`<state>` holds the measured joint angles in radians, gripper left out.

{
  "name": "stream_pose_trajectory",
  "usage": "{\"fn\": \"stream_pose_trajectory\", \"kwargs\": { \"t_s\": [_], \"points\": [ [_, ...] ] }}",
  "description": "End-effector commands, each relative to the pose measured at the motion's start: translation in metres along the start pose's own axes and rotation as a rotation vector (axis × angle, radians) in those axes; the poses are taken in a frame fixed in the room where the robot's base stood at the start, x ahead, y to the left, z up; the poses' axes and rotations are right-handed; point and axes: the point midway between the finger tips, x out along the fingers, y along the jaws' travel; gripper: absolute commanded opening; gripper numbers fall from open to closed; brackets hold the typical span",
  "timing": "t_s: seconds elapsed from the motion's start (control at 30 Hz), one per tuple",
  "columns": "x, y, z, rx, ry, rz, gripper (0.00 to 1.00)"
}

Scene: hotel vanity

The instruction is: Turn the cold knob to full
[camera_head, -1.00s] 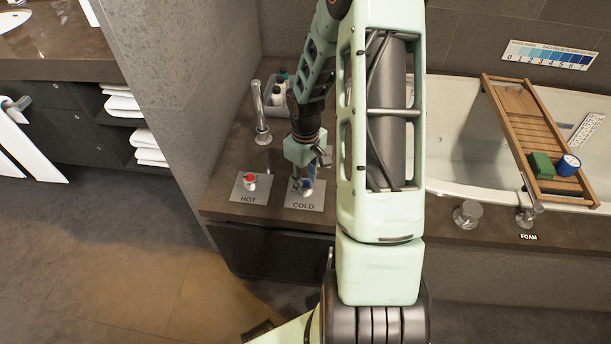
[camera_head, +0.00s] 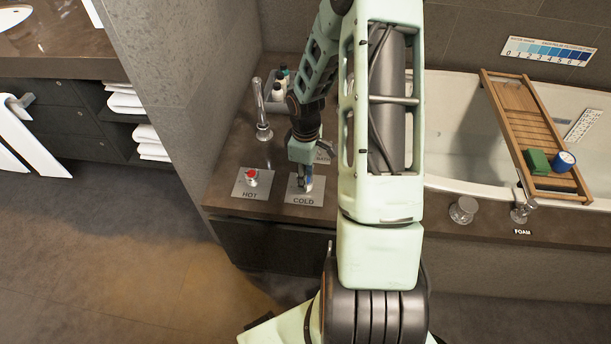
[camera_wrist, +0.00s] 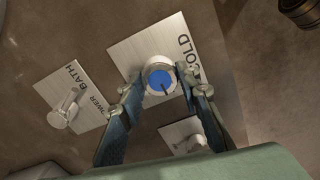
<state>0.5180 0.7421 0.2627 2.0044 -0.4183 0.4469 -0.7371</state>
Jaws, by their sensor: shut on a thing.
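The cold knob has a blue cap with a dark pointer line and shows in the wrist view (camera_wrist: 161,80). It stands on a square metal plate lettered COLD (camera_head: 304,200). In the wrist view my gripper (camera_wrist: 159,85) has one finger on each side of the knob and is shut on it. In the head view my gripper (camera_head: 305,183) reaches down over the cold plate and mostly hides the knob. The hot knob, with a red cap (camera_head: 252,174), stands on its own plate to the left, apart from my gripper.
A BATH/SHOWER plate with a lever (camera_wrist: 66,108) lies beside the cold plate. A tall spout (camera_head: 262,112) and a tray of bottles (camera_head: 279,88) stand behind. The bathtub with a wooden caddy (camera_head: 520,110) is to the right.

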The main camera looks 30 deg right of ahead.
Motion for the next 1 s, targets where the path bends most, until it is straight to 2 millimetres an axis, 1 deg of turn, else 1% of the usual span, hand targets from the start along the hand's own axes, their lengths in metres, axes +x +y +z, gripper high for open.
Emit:
{"fn": "stream_pose_trajectory", "kwargs": {
  "t_s": [0.2,0.23,0.37,0.63,0.73,0.87,1.0],
  "points": [
    [0.0,0.0,0.0,-0.003,0.0,0.001,0.07],
    [0.0,0.0,0.0,-0.002,0.0,0.001,0.34],
    [0.0,0.0,0.0,-0.001,0.0,0.001,0.49],
    [-0.001,0.0,0.0,0.0,0.0,0.001,0.49],
    [-0.005,0.001,0.0,0.0,0.001,0.002,0.49],
    [-0.021,0.002,0.0,0.002,0.002,0.004,0.49],
    [-0.049,0.002,-0.001,0.001,0.003,0.007,0.49]
  ]
}}
